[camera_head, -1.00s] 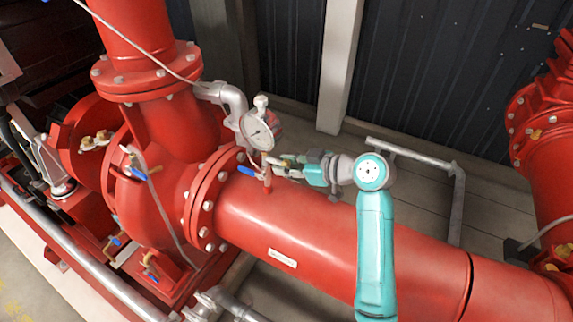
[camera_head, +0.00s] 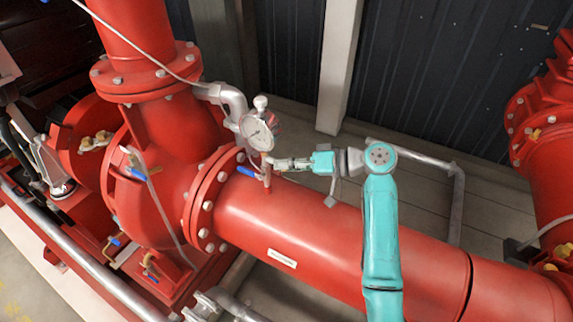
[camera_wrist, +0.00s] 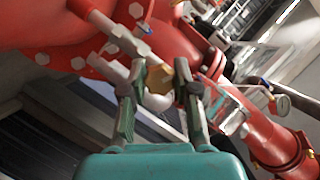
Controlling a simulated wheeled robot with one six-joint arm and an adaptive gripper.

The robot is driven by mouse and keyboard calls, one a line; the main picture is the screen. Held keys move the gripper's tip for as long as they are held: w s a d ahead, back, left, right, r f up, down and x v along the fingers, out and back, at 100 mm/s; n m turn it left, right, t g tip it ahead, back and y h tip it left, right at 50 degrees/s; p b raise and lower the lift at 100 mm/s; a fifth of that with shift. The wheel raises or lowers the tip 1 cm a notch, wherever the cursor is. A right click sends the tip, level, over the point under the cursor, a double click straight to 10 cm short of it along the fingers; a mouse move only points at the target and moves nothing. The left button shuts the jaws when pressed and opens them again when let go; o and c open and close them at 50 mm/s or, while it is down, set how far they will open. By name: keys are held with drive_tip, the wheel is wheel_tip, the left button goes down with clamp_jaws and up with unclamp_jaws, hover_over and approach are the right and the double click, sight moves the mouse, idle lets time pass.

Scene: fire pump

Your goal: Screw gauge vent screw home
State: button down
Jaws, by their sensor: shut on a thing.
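My gripper (camera_head: 276,163) reaches in from the right to the small fittings just below the round pressure gauge (camera_head: 257,134) on the red pipe. In the wrist view its two dark green fingers (camera_wrist: 162,84) are closed in on a small brass-coloured piece (camera_wrist: 160,77), which I take to be the gauge vent screw. The fingers hide much of it, and how deep it sits cannot be told. In the head view the screw is too small to make out.
A blue-handled valve (camera_head: 246,171) sits just left of my fingertips. A large bolted flange (camera_head: 207,195) stands left of it. The red pipe (camera_head: 300,225) runs below my arm. A grey pipe rail (camera_head: 430,158) stands behind, before the dark wall.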

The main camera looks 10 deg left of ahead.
drive_tip(key=m+y, duration=0.1)
drive_tip(key=m, duration=0.1)
drive_tip(key=m+g+y, duration=0.1)
drive_tip(key=m, duration=0.2)
drive_tip(key=shift+f, duration=0.15)
drive_tip(key=m+y, duration=0.1)
drive_tip(key=m, duration=0.2)
drive_tip(key=m+y, duration=0.1)
drive_tip(key=m, duration=0.2)
drive_tip(key=shift+m+y, duration=0.3)
idle(0.4)
drive_tip(key=c, duration=0.8)
unclamp_jaws()
drive_tip(key=shift+c, duration=0.2)
drive_tip(key=d+f, duration=0.2)
drive_tip(key=d, duration=1)
